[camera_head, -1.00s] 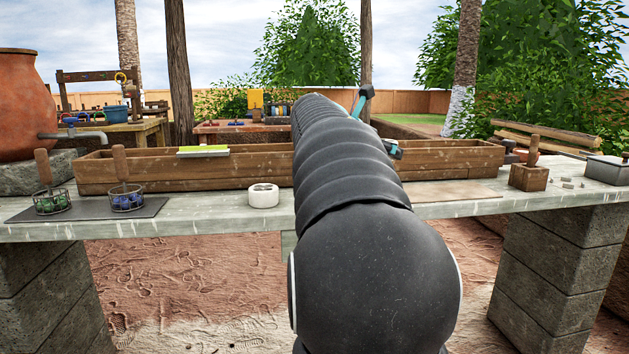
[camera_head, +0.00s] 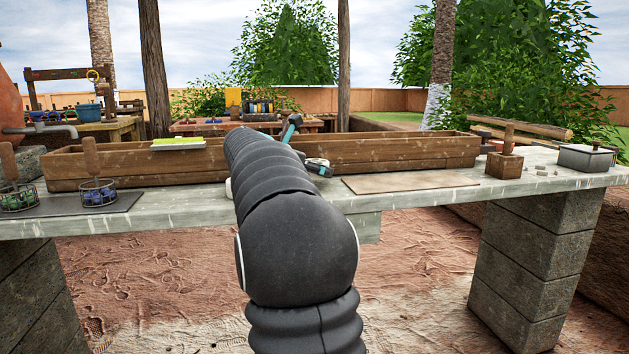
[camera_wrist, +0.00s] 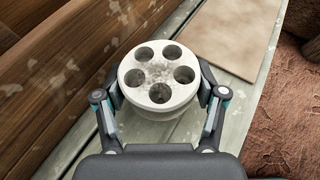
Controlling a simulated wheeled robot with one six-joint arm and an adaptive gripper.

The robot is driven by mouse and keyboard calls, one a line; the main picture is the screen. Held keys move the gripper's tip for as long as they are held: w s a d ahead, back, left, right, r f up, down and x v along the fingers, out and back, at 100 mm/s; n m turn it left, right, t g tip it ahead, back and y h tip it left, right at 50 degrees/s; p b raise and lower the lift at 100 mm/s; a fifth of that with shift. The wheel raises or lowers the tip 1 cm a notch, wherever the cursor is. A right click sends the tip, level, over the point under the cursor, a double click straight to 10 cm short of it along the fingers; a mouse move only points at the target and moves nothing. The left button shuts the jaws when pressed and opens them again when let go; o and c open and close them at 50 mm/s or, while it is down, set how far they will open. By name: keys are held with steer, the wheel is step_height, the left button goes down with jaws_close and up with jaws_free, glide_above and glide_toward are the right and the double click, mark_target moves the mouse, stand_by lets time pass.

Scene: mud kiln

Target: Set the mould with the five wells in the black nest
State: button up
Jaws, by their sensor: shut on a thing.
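The mould with five wells (camera_wrist: 158,75) is a round, pale, stone-like piece. In the wrist view its wells face up, and my gripper (camera_wrist: 163,95) is shut on it with a finger at each side. In the head view, my gripper (camera_head: 305,158) and a bit of the held mould (camera_head: 319,163) show past my arm, by the long wooden trough. I cannot tell the mould's height over the bench. A second white piece (camera_head: 229,188) sits on the bench, mostly hidden behind my arm. I cannot make out the black nest in either view.
The grey bench (camera_head: 400,203) carries a long wooden trough (camera_head: 400,150) along its back. A flat tan board (camera_head: 410,182) lies right of my arm. Wire baskets (camera_head: 98,193) stand on a dark mat at left. A wooden block (camera_head: 503,165) and metal box (camera_head: 586,158) stand at right.

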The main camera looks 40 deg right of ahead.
steer(key=shift+f, duration=1)
steer(key=shift+f, duration=0.15)
steer(key=o, duration=1.3)
steer(key=shift+a+r, duration=0.1)
steer(key=shift+r, duration=0.1)
steer(key=p+v, duration=0.1)
steer(key=v, duration=1)
steer(key=shift+s+a+r, duration=0.1)
steer(key=shift+s+a, duration=0.05)
steer(key=shift+a, duration=0.25)
